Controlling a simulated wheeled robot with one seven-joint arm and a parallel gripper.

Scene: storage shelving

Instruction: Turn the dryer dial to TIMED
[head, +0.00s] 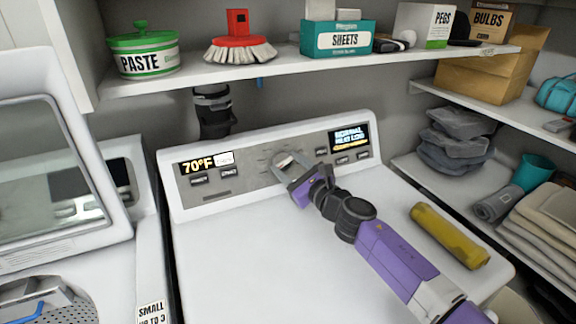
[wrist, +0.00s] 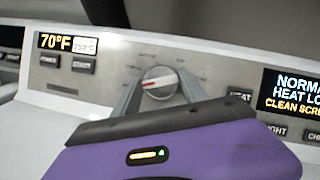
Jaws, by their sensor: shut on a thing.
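The dryer (head: 235,225) is white with a grey control panel (head: 225,190) along its back. The round dial (wrist: 159,82) is pale with a red pointer mark, set in the middle of the panel; in the head view the dial (head: 285,160) is partly covered by my gripper. My gripper (head: 284,168) is at the panel with its two fingers on either side of the dial, shut on it. The wrist view shows the fingers of my gripper (wrist: 158,92) flanking the dial. The labels around the dial are too small and blurred to read.
A display reading 70°F (head: 197,165) is left of the dial and a second display (head: 349,137) right of it. A yellow cylinder (head: 448,235) lies on the dryer top. A shelf (head: 290,65) with boxes and a brush hangs above the panel.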

